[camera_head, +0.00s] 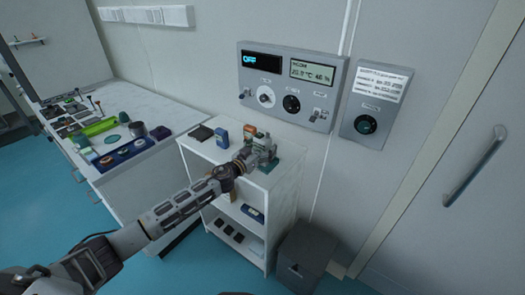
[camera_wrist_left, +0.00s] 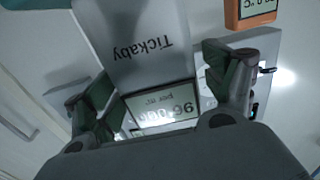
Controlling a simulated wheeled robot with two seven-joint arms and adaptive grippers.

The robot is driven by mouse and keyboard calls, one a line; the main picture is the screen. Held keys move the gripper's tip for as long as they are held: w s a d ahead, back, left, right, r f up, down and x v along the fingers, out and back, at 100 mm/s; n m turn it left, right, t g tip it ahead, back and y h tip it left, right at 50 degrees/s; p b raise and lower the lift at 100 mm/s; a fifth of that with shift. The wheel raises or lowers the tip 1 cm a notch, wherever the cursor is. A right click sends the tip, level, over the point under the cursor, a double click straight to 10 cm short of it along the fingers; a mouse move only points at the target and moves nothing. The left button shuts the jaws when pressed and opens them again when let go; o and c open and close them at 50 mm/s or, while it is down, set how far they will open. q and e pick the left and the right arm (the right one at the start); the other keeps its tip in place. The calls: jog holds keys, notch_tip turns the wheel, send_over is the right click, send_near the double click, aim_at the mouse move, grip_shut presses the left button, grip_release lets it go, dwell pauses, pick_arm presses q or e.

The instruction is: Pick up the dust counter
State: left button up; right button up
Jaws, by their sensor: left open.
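The dust counter (camera_wrist_left: 138,55) is a grey device marked "Tickaby", with a lit display showing upside-down digits. In the left wrist view it lies between the two fingers of my left gripper (camera_wrist_left: 155,88), which are apart, one on each side of it. I cannot tell whether either finger touches it. In the head view my left gripper (camera_head: 262,150) is over the top of the white shelf unit and mostly hides the counter. My right gripper is not in view.
On the white shelf unit (camera_head: 285,180) stand an orange device (camera_head: 250,132), a blue box (camera_head: 222,137) and a dark flat item (camera_head: 201,133). Lower shelves hold small dark items. A grey bin (camera_head: 306,258) stands to the right; a cluttered bench (camera_head: 160,168) is at left.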

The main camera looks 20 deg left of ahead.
aim_at(262, 135)
pick_arm(q)
jog(key=shift+w, duration=0.1)
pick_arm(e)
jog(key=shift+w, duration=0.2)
pick_arm(q)
jog(key=c, duration=1.5)
jog(key=shift+r, duration=0.2)
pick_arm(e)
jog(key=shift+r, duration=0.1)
pick_arm(q)
jog(key=shift+r+p, duration=0.35)
jog(key=shift+r, duration=0.45)
notch_tip(262, 135, up, 6)
jog(key=shift+f+p, duration=0.1)
jog(key=shift+p, duration=0.65)
jog(key=shift+r, duration=1.2)
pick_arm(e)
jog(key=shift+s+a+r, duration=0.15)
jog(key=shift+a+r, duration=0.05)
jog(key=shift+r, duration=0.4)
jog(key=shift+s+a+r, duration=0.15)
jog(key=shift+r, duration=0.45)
